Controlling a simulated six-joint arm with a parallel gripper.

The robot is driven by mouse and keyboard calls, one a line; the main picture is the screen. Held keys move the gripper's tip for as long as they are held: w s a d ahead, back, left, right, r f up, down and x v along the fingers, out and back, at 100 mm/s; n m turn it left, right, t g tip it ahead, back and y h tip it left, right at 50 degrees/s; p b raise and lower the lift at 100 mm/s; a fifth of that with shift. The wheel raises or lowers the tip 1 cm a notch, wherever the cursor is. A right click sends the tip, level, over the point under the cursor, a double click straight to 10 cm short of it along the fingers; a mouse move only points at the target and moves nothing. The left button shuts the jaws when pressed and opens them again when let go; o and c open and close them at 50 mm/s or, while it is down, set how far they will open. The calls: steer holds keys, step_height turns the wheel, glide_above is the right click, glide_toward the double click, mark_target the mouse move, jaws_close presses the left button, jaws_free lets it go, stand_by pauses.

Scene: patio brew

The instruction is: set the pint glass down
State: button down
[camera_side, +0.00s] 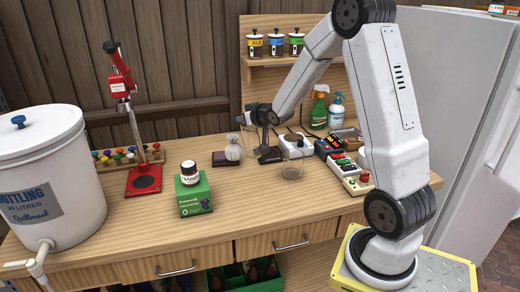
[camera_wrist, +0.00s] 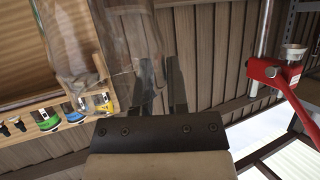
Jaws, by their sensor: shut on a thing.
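The pint glass (camera_wrist: 125,35) is clear and see-through, and it shows in the wrist view in front of my fingers. My gripper (camera_wrist: 162,85) is shut on it; the fingers show as two dark bars, one seen partly through the glass. In the side view my gripper (camera_side: 246,120) points left, above the back of the wooden bench (camera_side: 250,205). The held glass is very faint there, and its tilt is hard to tell.
A clear vessel (camera_side: 292,168) stands on the bench right of centre. Bare wood lies in front.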

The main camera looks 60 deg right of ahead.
steer(key=shift+f, duration=5.05)
steer(key=c, duration=0.6)
jaws_free()
steer(key=shift+f, duration=0.1)
glide_toward(245, 145)
steer(key=shift+v, duration=0.95)
steer(key=shift+a+f, duration=0.1)
steer(key=shift+f, duration=0.1)
